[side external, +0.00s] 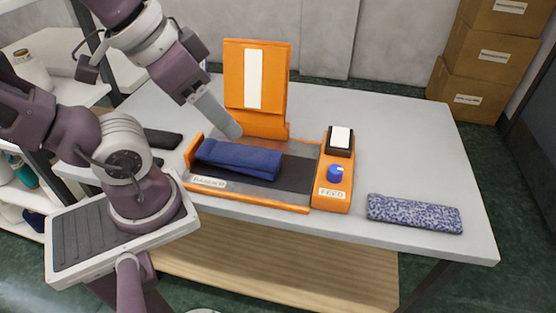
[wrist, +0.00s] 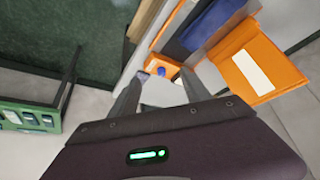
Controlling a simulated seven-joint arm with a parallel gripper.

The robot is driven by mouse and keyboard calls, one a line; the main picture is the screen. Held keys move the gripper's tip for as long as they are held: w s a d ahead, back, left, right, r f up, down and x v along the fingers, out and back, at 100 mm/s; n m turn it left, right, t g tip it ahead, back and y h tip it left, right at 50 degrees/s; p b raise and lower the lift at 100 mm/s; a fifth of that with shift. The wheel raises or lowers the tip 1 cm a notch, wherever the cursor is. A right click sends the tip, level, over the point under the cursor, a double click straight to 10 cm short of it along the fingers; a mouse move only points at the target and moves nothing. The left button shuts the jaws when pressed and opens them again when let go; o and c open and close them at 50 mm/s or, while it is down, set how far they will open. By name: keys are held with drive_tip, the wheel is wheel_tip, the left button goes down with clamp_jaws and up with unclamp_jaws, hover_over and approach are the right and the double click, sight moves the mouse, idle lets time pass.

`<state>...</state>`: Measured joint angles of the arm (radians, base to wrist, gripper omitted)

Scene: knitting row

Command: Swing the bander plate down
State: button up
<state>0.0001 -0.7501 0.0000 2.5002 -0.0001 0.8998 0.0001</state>
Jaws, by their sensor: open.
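The bander plate (side external: 257,80) is an orange panel with a white strip, standing upright at the back of the orange-edged bander base (side external: 300,185). It also shows in the wrist view (wrist: 258,70), at the right. A folded navy fabric piece (side external: 240,160) lies on the base, below the raised plate. My gripper (side external: 232,130) is beside the plate's lower left side, above the back of the base and behind the fabric. In the wrist view its two fingers (wrist: 158,95) are spread apart with nothing between them. From the side, its fingertips are hard to make out.
A control box with a blue knob (side external: 335,173) and a black-and-white block (side external: 340,140) sits on the base's right. A speckled blue folded piece (side external: 414,213) lies at the table's right front. A dark object (side external: 163,140) lies left. The table's back right (side external: 400,130) is clear.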

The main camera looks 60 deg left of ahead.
idle(0.4)
drive_tip(key=c, duration=0.9)
drive_tip(key=w+a+r+n, duration=0.1)
drive_tip(key=w+r, duration=0.1)
drive_tip(key=w, duration=0.1)
drive_tip(key=w+a+r, duration=0.2)
drive_tip(key=w, duration=0.1)
drive_tip(key=w+a+r+n, duration=0.1)
drive_tip(key=w+r, duration=0.1)
drive_tip(key=w, duration=0.2)
drive_tip(key=shift+a+n+g+y, duration=0.15)
drive_tip(key=shift+n+g+y, duration=0.15)
drive_tip(key=shift+g, duration=0.1)
clamp_jaws()
drive_tip(key=n+g+y, duration=0.1)
drive_tip(key=n+g, duration=0.1)
drive_tip(key=n, duration=0.3)
approach(282, 48)
drive_tip(key=w+d, duration=0.2)
drive_tip(key=w+a+f+n, duration=0.1)
drive_tip(key=w+a+f, duration=0.25)
drive_tip(key=a, duration=0.45)
drive_tip(key=shift+g, duration=0.4)
drive_tip(key=x, duration=0.5)
drive_tip(key=s+x, duration=0.1)
drive_tip(key=x, duration=0.2)
drive_tip(key=shift+s+d+f, duration=0.1)
drive_tip(key=shift+d+f, duration=0.2)
drive_tip(key=shift+f, duration=0.1)
